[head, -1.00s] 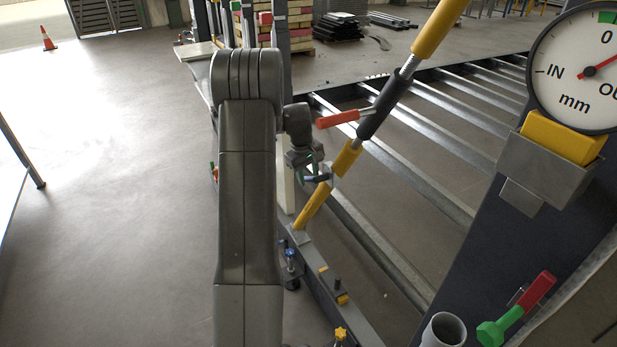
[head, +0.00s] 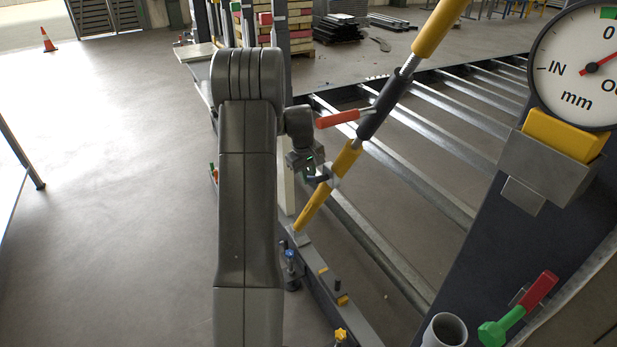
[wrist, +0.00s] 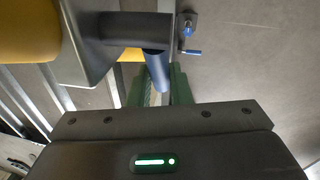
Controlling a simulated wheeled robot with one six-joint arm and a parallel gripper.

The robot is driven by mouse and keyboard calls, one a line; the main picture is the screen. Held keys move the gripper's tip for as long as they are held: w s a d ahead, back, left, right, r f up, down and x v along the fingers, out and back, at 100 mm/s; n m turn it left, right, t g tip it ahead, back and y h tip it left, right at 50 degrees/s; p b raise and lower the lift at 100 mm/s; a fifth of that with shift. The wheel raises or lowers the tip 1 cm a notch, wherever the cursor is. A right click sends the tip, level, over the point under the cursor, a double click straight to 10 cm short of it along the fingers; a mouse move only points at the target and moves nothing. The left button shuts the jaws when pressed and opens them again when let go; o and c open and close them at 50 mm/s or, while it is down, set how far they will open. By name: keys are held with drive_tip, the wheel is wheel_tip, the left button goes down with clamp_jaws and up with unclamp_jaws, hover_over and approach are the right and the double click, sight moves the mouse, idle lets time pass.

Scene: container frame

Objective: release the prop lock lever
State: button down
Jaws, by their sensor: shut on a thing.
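The yellow diagonal prop (head: 318,203) has a dark sleeve (head: 378,115) and a red handle (head: 337,118) on it. Lower down, a pale collar (head: 333,175) carries the lock lever, which has a dark blue grip (head: 316,179). My gripper (head: 311,170) is at this lever, left of the prop and below the red handle. In the wrist view the lever's blue grip (wrist: 156,70) lies between the green fingers (wrist: 158,88), which are shut on it. A dark cylinder (wrist: 137,27) joins the grip to the collar. The finger pads' contact is partly hidden.
A dial gauge (head: 584,68) stands on a dark post at the right. A green-and-red handle (head: 518,312) and an open grey tube (head: 444,331) are at lower right. Steel floor beams (head: 430,115) run behind the prop. A base rail (head: 325,280) has small fittings.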

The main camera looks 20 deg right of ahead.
drive_tip(key=t+b, duration=0.1)
drive_tip(key=r+t+b, duration=0.1)
drive_tip(key=b, duration=0.1)
drive_tip(key=t+b, duration=0.1)
drive_tip(key=t, duration=0.1)
drive_tip(key=shift+w+r+y+b, duration=0.15)
drive_tip(key=shift+r+y+b, duration=0.15)
drive_tip(key=shift+r, duration=0.05)
drive_tip(key=r+t+b, duration=0.1)
drive_tip(key=t+b, duration=0.1)
drive_tip(key=b, duration=0.2)
drive_tip(key=shift+r+m+t, duration=0.1)
drive_tip(key=shift+m+t, duration=0.2)
drive_tip(key=shift+r+b, duration=0.3)
drive_tip(key=shift+b, duration=0.4)
drive_tip(key=shift+r+t, duration=0.1)
drive_tip(key=shift+t, duration=0.2)
drive_tip(key=c, duration=1.3)
unclamp_jaws()
drive_tip(key=shift+s, duration=0.2)
